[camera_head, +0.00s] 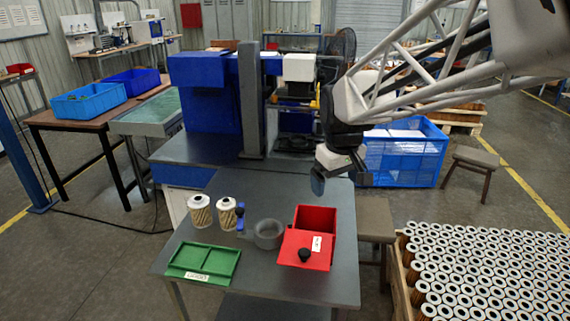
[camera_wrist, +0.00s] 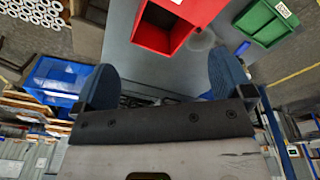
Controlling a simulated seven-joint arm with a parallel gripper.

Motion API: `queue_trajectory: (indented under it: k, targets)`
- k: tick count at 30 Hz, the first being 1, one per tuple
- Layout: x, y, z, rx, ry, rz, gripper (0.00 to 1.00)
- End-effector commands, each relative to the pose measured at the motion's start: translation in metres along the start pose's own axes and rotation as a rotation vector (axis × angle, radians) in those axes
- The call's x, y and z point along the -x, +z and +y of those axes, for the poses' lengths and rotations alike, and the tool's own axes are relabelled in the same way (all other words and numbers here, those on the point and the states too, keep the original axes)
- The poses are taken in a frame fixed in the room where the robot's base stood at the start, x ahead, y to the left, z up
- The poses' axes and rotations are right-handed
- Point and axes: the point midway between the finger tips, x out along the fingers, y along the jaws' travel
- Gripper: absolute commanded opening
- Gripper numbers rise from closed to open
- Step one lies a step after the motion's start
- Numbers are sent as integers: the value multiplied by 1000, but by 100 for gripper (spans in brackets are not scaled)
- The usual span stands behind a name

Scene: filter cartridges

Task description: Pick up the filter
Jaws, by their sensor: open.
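Two filters stand upright side by side on the dark table, one at the left (camera_head: 200,211) and one just right of it (camera_head: 227,213). They have pale tops and pleated, tan sides. Many similar filters (camera_head: 480,270) stand packed in a wooden crate at the right; some show in the wrist view (camera_wrist: 35,10). My gripper (camera_head: 338,179) hangs above the table's back right part, beyond the red box and well right of the two filters. In the wrist view its blue fingers (camera_wrist: 165,80) are wide apart with nothing between them. The two table filters are not visible there.
On the table are a green labelled tray (camera_head: 228,262), a grey ring-shaped holder (camera_head: 268,246), a small blue fixture (camera_head: 240,219) and a red box (camera_head: 316,216) with a black knob in front. A blue machine with a grey column (camera_head: 252,110) stands behind. A blue crate (camera_head: 402,160) is at right.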

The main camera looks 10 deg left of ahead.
Motion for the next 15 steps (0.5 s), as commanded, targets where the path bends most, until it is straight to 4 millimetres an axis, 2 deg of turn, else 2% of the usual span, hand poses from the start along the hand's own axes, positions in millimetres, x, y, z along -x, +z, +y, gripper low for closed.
queue_trajectory:
  k: [3,8,15]
  targets:
    - [-13,-36,-10,72,-9,-11,98]
    - [-31,-82,-25,167,-20,-24,98]
    - [-64,-149,-55,311,-37,-42,98]
